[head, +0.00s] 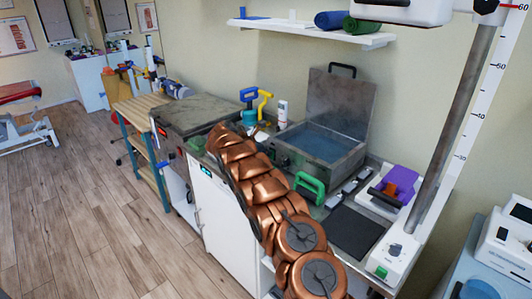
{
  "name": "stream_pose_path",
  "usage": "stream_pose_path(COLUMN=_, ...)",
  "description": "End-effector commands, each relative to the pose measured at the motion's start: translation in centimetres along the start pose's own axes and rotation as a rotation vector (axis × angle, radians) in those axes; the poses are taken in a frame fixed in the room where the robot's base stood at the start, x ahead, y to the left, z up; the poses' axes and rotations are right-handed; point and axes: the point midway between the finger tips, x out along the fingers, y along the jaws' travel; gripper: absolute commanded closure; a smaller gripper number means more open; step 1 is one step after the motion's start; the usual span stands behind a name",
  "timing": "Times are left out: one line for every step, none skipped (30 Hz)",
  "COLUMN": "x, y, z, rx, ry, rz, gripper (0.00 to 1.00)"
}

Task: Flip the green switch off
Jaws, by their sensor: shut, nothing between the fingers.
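A small bright green switch (381,271) sits on the sloping white base at the foot of the tall scaled column, at the lower right. Whether it is on or off is too small to tell. My copper-coloured arm reaches from the bottom middle up and to the left, across the front of the counter. The switch lies to the right of the arm's near end, with clear space between them. My gripper cannot be made out at the arm's far end.
The counter holds an open metal basin (317,143), a green handled object (309,187), a dark mat (354,231) and a purple item (400,181). The tall column (459,105) rises behind the switch. A white machine (505,240) stands at right. Wooden floor (75,215) is free at left.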

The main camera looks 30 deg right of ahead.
Motion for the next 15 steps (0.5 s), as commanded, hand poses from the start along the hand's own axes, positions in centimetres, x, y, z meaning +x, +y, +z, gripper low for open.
stream_pose_path(x=0.0, y=0.0, z=0.0, rx=0.0, ry=0.0, rz=0.0, gripper=1.0)
stream_pose_path(x=0.0, y=0.0, z=0.0, rx=0.0, ry=0.0, rz=0.0, gripper=1.0)
stream_pose_path(x=-0.1, y=0.0, z=0.0, rx=0.0, ry=0.0, rz=0.0, gripper=1.0)
stream_pose_path(x=-0.1, y=0.0, z=0.1, rx=0.0, ry=0.0, rz=0.001, gripper=1.0)
stream_pose_path(x=-0.1, y=0.0, z=0.1, rx=0.0, ry=0.0, rz=0.001, gripper=1.0)
stream_pose_path(x=-0.2, y=0.0, z=0.2, rx=0.0, ry=0.0, rz=0.001, gripper=1.0)
stream_pose_path(x=-0.3, y=0.0, z=0.3, rx=0.0, ry=0.0, rz=0.001, gripper=1.0)
stream_pose_path(x=-0.4, y=0.0, z=0.4, rx=0.0, ry=0.0, rz=0.001, gripper=1.0)
stream_pose_path(x=-0.5, y=0.0, z=0.6, rx=0.0, ry=0.0, rz=0.001, gripper=1.0)
stream_pose_path(x=-0.6, y=0.0, z=0.7, rx=0.0, ry=0.0, rz=0.001, gripper=1.0)
stream_pose_path(x=-0.7, y=0.0, z=0.8, rx=0.0, ry=0.0, rz=0.001, gripper=1.0)
stream_pose_path(x=-0.8, y=0.0, z=0.9, rx=0.0, ry=0.0, rz=0.001, gripper=1.0)
stream_pose_path(x=-0.8, y=0.0, z=1.0, rx=0.0, ry=0.0, rz=0.001, gripper=1.0)
stream_pose_path(x=-0.9, y=0.0, z=1.1, rx=0.0, ry=0.0, rz=0.001, gripper=1.0)
stream_pose_path(x=-1.0, y=0.0, z=1.2, rx=0.0, ry=0.0, rz=0.001, gripper=1.0)
